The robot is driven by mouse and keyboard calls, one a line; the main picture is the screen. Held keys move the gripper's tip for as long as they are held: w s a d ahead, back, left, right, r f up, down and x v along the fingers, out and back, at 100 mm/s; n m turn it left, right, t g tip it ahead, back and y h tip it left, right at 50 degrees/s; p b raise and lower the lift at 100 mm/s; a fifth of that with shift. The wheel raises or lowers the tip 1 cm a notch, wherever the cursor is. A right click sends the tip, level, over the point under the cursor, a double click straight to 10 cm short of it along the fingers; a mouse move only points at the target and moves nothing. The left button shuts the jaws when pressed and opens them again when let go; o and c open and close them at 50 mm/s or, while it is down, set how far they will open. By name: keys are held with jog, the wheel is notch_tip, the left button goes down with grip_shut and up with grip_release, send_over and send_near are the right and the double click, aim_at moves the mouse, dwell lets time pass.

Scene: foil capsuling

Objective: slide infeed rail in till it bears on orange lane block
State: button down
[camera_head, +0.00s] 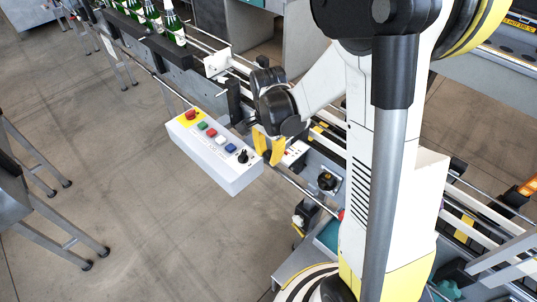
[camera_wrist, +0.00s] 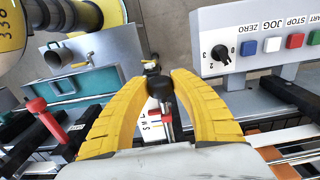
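My gripper (camera_wrist: 161,82) has two curved yellow fingers, closed in on both sides of a black ball knob (camera_wrist: 160,89) on a post. The fingertips appear to touch the knob. A scale plate with letters (camera_wrist: 152,124) shows below it. In the head view my gripper (camera_head: 269,152) points down at the conveyor's near side, right of the control box. An orange piece (camera_wrist: 275,154) lies among the rails at lower right in the wrist view; a pale rail (camera_wrist: 292,137) runs beside it. Which rail is the infeed rail is unclear, as is its contact with the orange piece.
The white control box (camera_head: 214,152) with buttons and a selector knob stands close left of my gripper. Green bottles (camera_head: 150,17) stand up the line.

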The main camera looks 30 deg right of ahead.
jog(key=shift+w+d+b, duration=0.25)
jog(key=shift+d+b, duration=0.05)
jog(key=shift+d, duration=0.3)
jog(key=c, duration=1.1)
grip_release()
jog(key=shift+r, duration=0.1)
notch_tip(320, 180, up, 12)
jog(key=shift+f, duration=0.1)
jog(key=s+a+f+n+t+b, duration=0.1)
jog(key=s+a+n+t+b, duration=0.1)
jog(key=s+n+b, duration=0.1)
jog(key=s+a+f+n+t+b, duration=0.1)
jog(key=s+a+n+t+b, duration=0.1)
jog(key=s+n, duration=0.3)
jog(key=s+a+f+n+t+b, duration=0.2)
jog(key=s+n+t+b, duration=0.1)
jog(key=n, duration=0.3)
jog(key=shift+s+a+f+b, duration=0.1)
jog(key=shift+s+a+b, duration=0.3)
jog(key=shift+s, duration=0.3)
